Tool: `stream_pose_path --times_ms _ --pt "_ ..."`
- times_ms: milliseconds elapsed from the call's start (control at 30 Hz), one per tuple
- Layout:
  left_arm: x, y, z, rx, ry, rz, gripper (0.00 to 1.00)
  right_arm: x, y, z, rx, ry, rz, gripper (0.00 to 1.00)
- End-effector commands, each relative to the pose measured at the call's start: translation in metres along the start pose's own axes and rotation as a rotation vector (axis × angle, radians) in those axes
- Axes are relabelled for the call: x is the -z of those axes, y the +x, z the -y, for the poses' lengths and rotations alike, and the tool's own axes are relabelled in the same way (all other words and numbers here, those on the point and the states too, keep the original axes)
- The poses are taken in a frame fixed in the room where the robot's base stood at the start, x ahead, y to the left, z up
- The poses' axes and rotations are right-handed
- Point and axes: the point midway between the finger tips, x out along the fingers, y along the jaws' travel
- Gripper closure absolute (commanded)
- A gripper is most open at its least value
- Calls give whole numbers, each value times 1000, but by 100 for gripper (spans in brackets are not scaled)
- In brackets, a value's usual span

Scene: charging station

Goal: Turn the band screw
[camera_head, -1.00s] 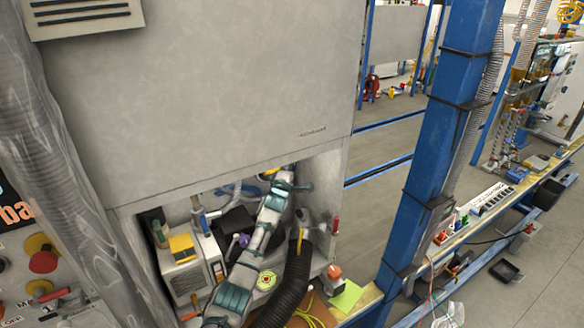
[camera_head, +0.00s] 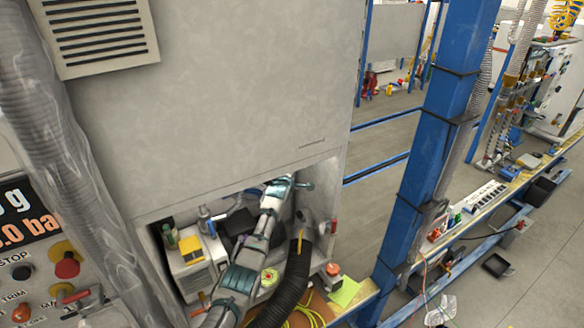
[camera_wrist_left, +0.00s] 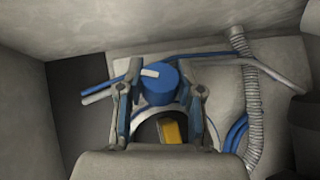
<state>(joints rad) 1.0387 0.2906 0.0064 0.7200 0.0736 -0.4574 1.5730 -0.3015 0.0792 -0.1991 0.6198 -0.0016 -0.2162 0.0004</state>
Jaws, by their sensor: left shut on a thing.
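In the wrist view, a blue round knob (camera_wrist_left: 158,84) with a white pointer mark on top sits at the back of the recess. I take it to be the band screw. My left gripper (camera_wrist_left: 160,97) has one finger on each side of the knob and is shut on it. The exact contact points are hard to make out. In the head view my left arm reaches into the cabinet opening, and its far end is hidden behind the upper panel (camera_head: 240,110). My right gripper is in neither view.
Blue and grey hoses (camera_wrist_left: 225,58) and a ribbed conduit (camera_wrist_left: 249,95) run beside the knob. A yellow part (camera_wrist_left: 171,132) shows below it. In the cabinet opening, a black corrugated hose (camera_head: 293,285) is right of my arm and a white box (camera_head: 195,265) left of it.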

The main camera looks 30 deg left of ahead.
Motion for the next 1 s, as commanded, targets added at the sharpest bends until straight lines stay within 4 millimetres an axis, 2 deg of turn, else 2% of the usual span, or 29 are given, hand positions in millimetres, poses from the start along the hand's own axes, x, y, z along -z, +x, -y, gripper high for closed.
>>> stream_pose_path --times_ms 33,167,433,1000 --pt "-2 0 4 41 7 2 99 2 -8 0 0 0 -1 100" --pt "-2 0 4 118 26 3 99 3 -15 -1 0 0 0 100" --pt "-2 1 8 248 63 3 99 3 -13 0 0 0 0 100" --pt "-2 1 10 304 78 2 99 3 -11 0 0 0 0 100"
